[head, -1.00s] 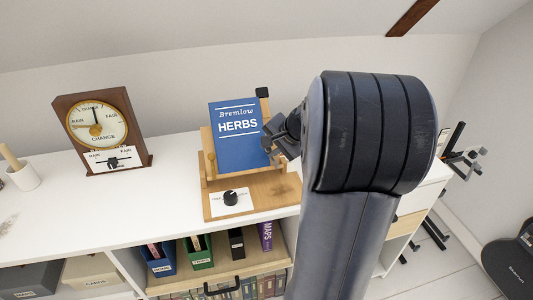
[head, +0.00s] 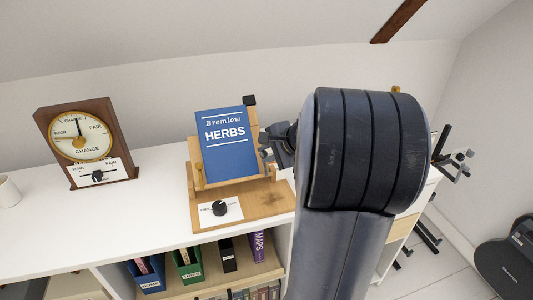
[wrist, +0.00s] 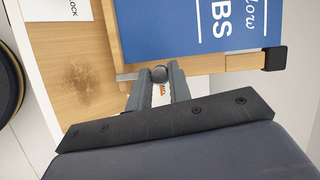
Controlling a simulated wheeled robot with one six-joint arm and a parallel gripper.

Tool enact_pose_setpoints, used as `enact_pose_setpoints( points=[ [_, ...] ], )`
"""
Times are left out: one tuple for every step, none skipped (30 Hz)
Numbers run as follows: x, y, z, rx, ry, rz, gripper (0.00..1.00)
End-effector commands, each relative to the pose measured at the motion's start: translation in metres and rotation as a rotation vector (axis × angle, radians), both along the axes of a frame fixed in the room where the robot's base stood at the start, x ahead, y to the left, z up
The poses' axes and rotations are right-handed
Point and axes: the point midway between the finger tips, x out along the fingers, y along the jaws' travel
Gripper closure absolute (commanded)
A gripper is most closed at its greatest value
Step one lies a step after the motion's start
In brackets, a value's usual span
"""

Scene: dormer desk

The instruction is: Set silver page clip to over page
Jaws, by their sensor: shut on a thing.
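The blue herbs book (head: 226,148) leans on a wooden easel (head: 252,112); it also shows in the wrist view (wrist: 185,35). My gripper (head: 268,146) is at the book's right edge. In the wrist view my gripper (wrist: 158,82) has its fingers closed around a round grey knob, which looks like part of the silver page clip (wrist: 158,73). A thin silver strip runs from it toward the easel's lower end, beside the book rather than across it. The fingers hide part of the clip. A brass-coloured knob (head: 199,175) sits at the easel's left.
The easel's wooden base has a black dial (head: 219,208) on a white label. A weather dial (head: 81,140) in a brown frame stands at the left, with a white cup (head: 8,191) near it. The white top (head: 150,190) between is clear.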

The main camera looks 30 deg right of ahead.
Motion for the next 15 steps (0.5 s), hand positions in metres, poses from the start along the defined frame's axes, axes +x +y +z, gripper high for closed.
enact_pose_setpoints(
  points=[
    [0.0004, -0.0007, 0.0013, -0.001, -0.003, -0.002, 1.0],
    [0.0004, -0.0007, 0.0013, -0.001, -0.003, -0.002, 1.0],
    [0.0004, -0.0007, 0.0013, -0.001, -0.003, -0.002, 1.0],
    [0.0005, -0.0008, 0.0013, -0.001, -0.003, -0.002, 1.0],
    [0.0005, -0.0008, 0.0013, -0.001, -0.003, -0.002, 1.0],
    [0.0005, -0.0008, 0.0013, -0.002, -0.003, -0.003, 1.0],
    [0.0005, -0.0008, 0.0013, -0.002, -0.003, -0.003, 0.79],
    [0.0005, -0.0008, 0.0013, -0.002, -0.003, -0.001, 0.77],
    [0.0003, -0.0008, 0.0012, -0.002, -0.002, -0.001, 0.73],
    [0.0004, -0.0007, 0.0011, -0.002, -0.002, -0.001, 0.71],
    [0.0003, -0.0006, 0.001, -0.002, -0.002, -0.001, 0.69],
    [0.0002, -0.0005, 0.0008, -0.002, -0.002, -0.001, 0.65],
    [0.0002, -0.0005, 0.0008, -0.002, -0.001, -0.001, 0.63],
    [0.0002, -0.0005, 0.0006, -0.002, -0.001, -0.001, 0.6],
    [0.0002, -0.0005, 0.0006, -0.001, -0.001, 0.0, 0.59]
  ],
)
